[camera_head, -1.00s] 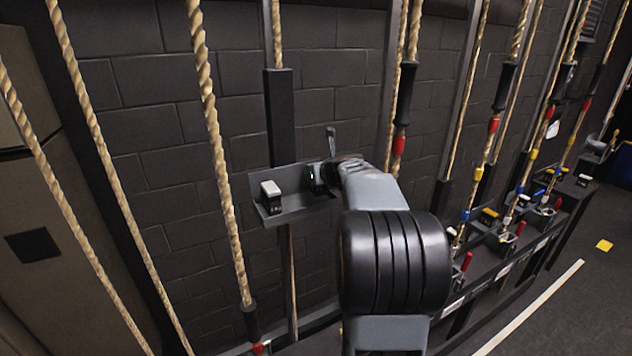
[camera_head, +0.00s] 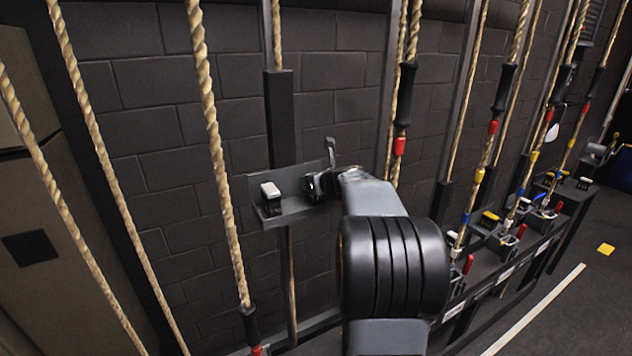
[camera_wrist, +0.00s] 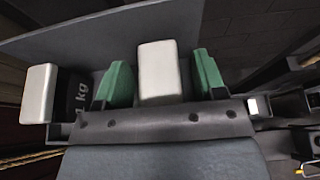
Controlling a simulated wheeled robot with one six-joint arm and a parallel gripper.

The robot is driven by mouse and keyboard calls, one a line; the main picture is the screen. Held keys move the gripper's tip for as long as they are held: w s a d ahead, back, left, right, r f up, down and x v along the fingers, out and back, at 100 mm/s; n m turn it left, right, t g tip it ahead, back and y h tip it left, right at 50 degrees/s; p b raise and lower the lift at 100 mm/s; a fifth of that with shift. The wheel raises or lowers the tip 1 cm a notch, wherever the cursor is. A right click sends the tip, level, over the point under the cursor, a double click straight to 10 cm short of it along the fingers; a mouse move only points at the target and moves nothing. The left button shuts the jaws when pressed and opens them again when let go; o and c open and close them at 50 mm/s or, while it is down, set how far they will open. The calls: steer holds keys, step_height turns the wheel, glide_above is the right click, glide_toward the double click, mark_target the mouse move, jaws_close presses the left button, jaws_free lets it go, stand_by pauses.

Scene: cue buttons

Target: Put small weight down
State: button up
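A weight with a white top (camera_wrist: 158,72) stands between the green finger pads of my gripper (camera_wrist: 163,80) in the wrist view. The left pad is close against it, and a narrow gap shows at the right pad, so the fingers look open around it. In the head view my gripper (camera_head: 314,187) is at the right part of a small grey wall shelf (camera_head: 294,208). The weight between the fingers is mostly hidden there. Another weight with a white top and black body (camera_head: 270,197) stands at the shelf's left end; in the wrist view it (camera_wrist: 38,92) bears "1 kg".
Thick ropes (camera_head: 212,130) hang in front of the dark block wall, left and right of the shelf. A dark post (camera_head: 281,115) rises behind it. A rail (camera_head: 500,260) with several coloured handles runs along the right.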

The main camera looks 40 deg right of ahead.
steer(key=shift+r, duration=0.15)
steer(key=shift+s+r, duration=0.1)
steer(key=shift+s, duration=0.1)
steer(key=v, duration=1.2)
steer(key=s+a+f+n+g+y, duration=0.15)
steer(key=a+f+n, duration=0.25)
steer(key=a+n, duration=0.5)
steer(key=s+a+f+n+g+y, duration=0.1)
steer(key=a+f+n+g+y, duration=0.2)
steer(key=a+n, duration=0.55)
steer(key=s+a+f+n+g+h, duration=0.1)
steer(key=s+a+f+n, duration=0.3)
steer(key=n, duration=0.6)
steer(key=s+a+f+n+g+h, duration=0.1)
steer(key=s+a+f+n+g, duration=0.2)
steer(key=n, duration=0.7)
steer(key=shift+s+a+f+h+b, duration=0.4)
steer(key=shift+s+f, duration=0.7)
steer(key=shift+s, duration=1.1)
